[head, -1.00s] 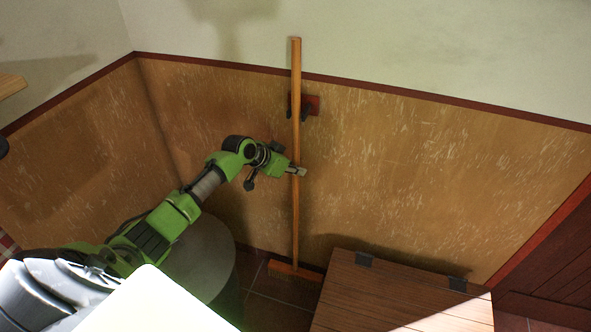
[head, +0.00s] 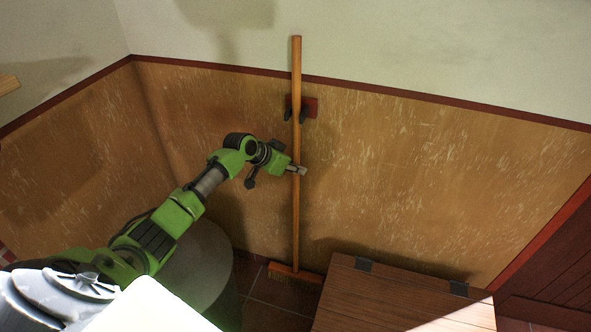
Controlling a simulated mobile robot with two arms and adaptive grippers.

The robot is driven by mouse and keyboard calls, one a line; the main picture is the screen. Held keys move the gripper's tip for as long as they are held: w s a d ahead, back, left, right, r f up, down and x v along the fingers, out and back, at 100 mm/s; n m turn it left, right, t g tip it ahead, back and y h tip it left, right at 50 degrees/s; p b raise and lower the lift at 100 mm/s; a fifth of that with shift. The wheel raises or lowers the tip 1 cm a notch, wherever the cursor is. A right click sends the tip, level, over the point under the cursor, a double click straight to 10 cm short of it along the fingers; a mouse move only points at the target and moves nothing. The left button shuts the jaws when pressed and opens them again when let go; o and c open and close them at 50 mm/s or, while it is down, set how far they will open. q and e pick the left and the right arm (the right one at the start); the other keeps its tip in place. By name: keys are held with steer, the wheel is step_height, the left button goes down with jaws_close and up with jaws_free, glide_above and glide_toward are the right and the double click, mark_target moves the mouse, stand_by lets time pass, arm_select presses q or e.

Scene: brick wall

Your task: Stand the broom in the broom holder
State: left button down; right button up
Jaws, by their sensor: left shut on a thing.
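The broom (head: 296,222) stands upright with its wooden handle along the wall and its brush head (head: 295,273) low at the floor. The broom holder (head: 311,107) is a red plate with dark prongs on the wall panel. The handle passes in front of the holder, with a dark prong showing on each side of it. I cannot tell how deep the handle sits between the prongs. My left gripper (head: 297,169) is shut on the handle below the holder. My right gripper is not in view.
A wooden chest (head: 395,295) with dark hinges stands right of the brush head. A grey round bin-like thing (head: 205,255) stands on the left, behind my left arm. Some tiled floor (head: 272,295) is bare between them.

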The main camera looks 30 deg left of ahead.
arm_select(q)
steer(key=shift+w+a+r, duration=0.1)
steer(key=shift+w+r, duration=0.05)
steer(key=shift+w, duration=0.3)
steer(key=shift+f+b, duration=0.95)
steer(key=shift+f, duration=0.25)
steer(key=c, duration=1.9)
jaws_free()
steer(key=shift+s, duration=0.1)
steer(key=v, duration=0.8)
steer(key=shift+s+f, duration=0.1)
